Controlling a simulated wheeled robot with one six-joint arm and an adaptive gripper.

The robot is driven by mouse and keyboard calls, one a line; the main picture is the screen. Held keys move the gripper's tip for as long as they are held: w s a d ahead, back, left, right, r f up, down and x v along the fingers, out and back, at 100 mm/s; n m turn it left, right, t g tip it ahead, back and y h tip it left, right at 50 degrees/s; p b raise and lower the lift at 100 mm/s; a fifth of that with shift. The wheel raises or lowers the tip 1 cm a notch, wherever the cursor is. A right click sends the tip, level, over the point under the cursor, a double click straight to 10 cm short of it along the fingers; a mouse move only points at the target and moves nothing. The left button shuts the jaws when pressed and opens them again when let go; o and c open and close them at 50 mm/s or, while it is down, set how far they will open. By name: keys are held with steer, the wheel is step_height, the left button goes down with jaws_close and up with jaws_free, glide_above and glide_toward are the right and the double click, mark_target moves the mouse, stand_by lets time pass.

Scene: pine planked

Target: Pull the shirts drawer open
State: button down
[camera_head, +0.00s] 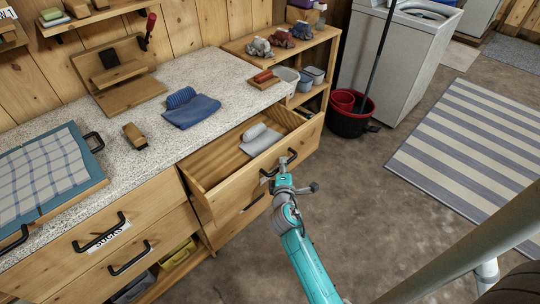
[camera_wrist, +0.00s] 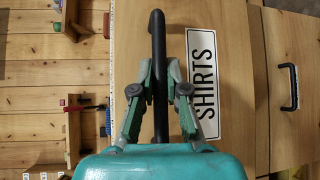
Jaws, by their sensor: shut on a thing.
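My gripper (camera_head: 277,176) is at the drawer front. In the wrist view my gripper (camera_wrist: 161,85) has a finger on each side of the handle and is shut on it.
Another drawer handle (camera_wrist: 289,87) is on the front below. Left are a labelled drawer (camera_head: 100,238), a blue tray with checked cloth (camera_head: 45,165) and a folded blue cloth (camera_head: 192,110).

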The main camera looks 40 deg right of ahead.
steer(key=s, duration=1.3)
steer(key=shift+s+d, duration=0.2)
steer(key=shift+s, duration=0.15)
steer(key=c, duration=1.2)
jaws_free()
steer(key=v, duration=1.2)
steer(key=s+a+m+t+y, duration=0.1)
steer(key=s+a+m+y, duration=0.2)
steer(key=s+a+y, duration=0.35)
steer(key=s+a+m+t+y, duration=0.1)
steer(key=s+a+m+y, duration=0.2)
steer(key=a, duration=0.7)
steer(key=s+a+r+m, duration=0.1)
steer(key=s, duration=0.1)
steer(key=s+r+m+y, duration=0.1)
steer(key=s+r+m, duration=0.1)
steer(key=s+a+r+m+t+y, duration=0.1)
steer(key=s+r, duration=0.1)
steer(key=s, duration=0.1)
steer(key=shift+s+a+r+m, duration=0.15)
steer(key=shift+a+r+m, duration=0.15)
steer(key=shift+m, duration=0.1)
